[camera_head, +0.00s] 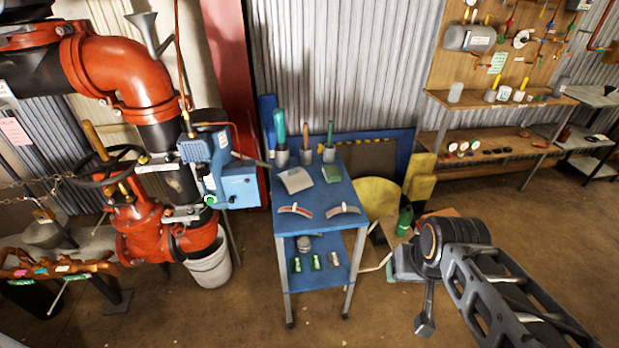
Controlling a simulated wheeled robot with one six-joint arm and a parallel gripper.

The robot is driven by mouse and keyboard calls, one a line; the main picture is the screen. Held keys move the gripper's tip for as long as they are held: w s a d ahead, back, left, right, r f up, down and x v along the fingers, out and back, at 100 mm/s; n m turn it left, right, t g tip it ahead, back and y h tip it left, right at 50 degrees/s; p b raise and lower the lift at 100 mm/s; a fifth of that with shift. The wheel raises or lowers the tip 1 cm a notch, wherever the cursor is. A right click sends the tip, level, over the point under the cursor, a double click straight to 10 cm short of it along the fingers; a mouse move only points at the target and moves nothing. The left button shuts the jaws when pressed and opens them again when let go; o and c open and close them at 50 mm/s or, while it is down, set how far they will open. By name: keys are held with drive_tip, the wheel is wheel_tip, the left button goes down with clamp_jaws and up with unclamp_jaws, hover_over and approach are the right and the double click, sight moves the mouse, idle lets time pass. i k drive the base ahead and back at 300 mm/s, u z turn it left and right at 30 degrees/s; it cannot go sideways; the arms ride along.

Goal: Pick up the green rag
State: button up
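The green rag (331,173) lies flat on the top of the blue trolley table (335,225), towards its right side. A light grey rag (296,181) lies just left of it. My arm comes in from the lower right, and its end, my gripper (425,325), hangs low over the floor to the right of the trolley. It is well apart from the green rag. Its fingers are small and dark here, and I cannot tell whether they are open or shut.
Tools in holders (306,155) stand along the trolley's back edge, and two curved gauges (343,209) lie at its front. Red pipework (130,75) and a white bucket (210,262) are on the left. A green container (404,220) stands right of the trolley. The front floor is clear.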

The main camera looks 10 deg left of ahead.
sight(331, 174)
drive_tip(key=u, duration=0.35)
drive_tip(key=i, duration=1)
drive_tip(key=z, duration=0.05)
drive_tip(key=k, duration=1)
drive_tip(key=z, duration=1.7)
drive_tip(key=i, duration=1.45)
drive_tip(key=u, duration=2.95)
drive_tip(key=i, duration=0.5)
drive_tip(key=u, duration=0.1)
